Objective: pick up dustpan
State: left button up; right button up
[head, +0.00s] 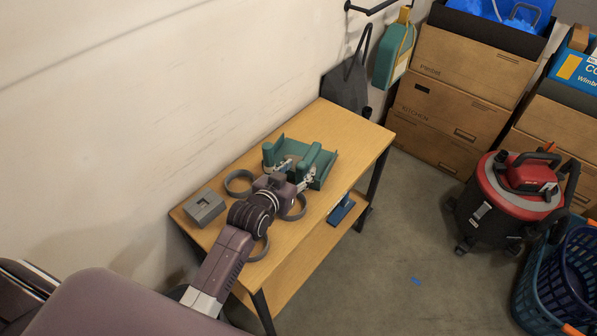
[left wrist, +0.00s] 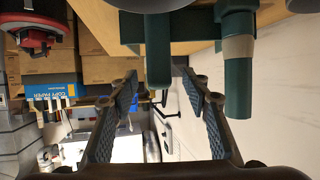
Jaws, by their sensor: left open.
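The dustpan (head: 325,167) is dark green and lies at the middle of the wooden table (head: 350,135), with upright green parts on its near and wall sides. My left gripper (head: 296,172) is at its near side, jaws apart, partly overlapping it in the head view. In the left wrist view my left gripper (left wrist: 160,77) is open, and a green upright part of the dustpan (left wrist: 158,50) shows between and beyond the fingers. A green cylinder with a beige band (left wrist: 238,65) hangs right of the fingers there. Contact with the fingers cannot be told. My right gripper is out of view.
A grey box (head: 205,207) and several grey rings (head: 238,182) lie on the table around my left arm. A blue tool (head: 342,210) sits on the lower shelf. A red vacuum (head: 510,195), a basket (head: 545,275) and cardboard boxes (head: 450,80) stand right. The table's far end is clear.

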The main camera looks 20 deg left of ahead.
pick_arm(q)
jog(key=shift+f, duration=0.6)
jog(key=shift+w, duration=0.2)
jog(key=shift+w+d+f, duration=0.1)
jog(key=shift+w+f, duration=0.05)
jog(key=shift+w, duration=0.25)
jog(key=shift+x, duration=3.25)
jog(key=c, duration=1.1)
grip_shut()
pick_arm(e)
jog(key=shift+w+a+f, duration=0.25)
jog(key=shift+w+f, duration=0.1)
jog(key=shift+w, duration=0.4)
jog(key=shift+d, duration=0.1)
